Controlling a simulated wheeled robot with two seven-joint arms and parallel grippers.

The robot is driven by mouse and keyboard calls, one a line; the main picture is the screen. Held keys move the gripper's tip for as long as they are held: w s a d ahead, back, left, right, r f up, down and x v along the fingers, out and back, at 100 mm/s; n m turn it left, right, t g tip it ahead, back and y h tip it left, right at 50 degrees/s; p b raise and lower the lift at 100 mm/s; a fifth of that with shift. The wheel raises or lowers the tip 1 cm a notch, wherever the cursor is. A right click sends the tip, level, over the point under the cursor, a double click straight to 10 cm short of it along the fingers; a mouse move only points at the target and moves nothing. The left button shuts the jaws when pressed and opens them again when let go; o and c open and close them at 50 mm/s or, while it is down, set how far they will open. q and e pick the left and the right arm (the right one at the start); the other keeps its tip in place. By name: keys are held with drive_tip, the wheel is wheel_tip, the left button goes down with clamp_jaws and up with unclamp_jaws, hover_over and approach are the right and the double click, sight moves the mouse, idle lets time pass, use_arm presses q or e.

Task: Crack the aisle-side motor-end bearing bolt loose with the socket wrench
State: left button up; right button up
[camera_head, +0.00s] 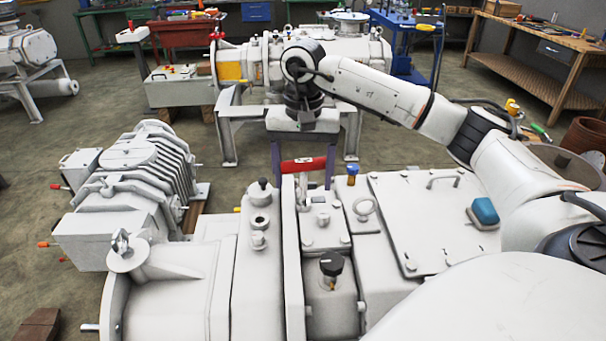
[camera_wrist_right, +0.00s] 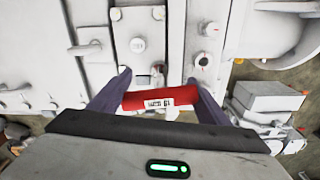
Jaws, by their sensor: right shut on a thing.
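My right gripper (camera_head: 303,172) reaches down over the white vacuum machine (camera_head: 385,215), its two purple fingers on either side of a red bar. It is shut on this red handle of the socket wrench (camera_head: 303,164), which lies crosswise between the fingers. In the right wrist view the handle (camera_wrist_right: 148,99) carries a white label and spans between the fingertips. A short metal part hangs below the handle toward the machine's top. Whether it sits on a bolt is hidden. Several bolt heads show on the top; I cannot tell which is the motor-end bearing bolt. My left gripper is out of view.
A blue-green block (camera_head: 485,212) lies on the machine's cover plate. A ribbed white unit (camera_head: 135,180) stands on the left. Another machine stands behind, with workbenches farther back.

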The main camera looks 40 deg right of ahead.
sight(303, 163)
drive_tip(key=shift+r+n, duration=0.1)
drive_tip(key=shift+n, duration=0.7)
drive_tip(key=shift+r+p, duration=1.2)
drive_tip(key=shift+r, duration=0.15)
drive_tip(key=shift+r+p, duration=0.35)
drive_tip(key=shift+r, duration=0.8)
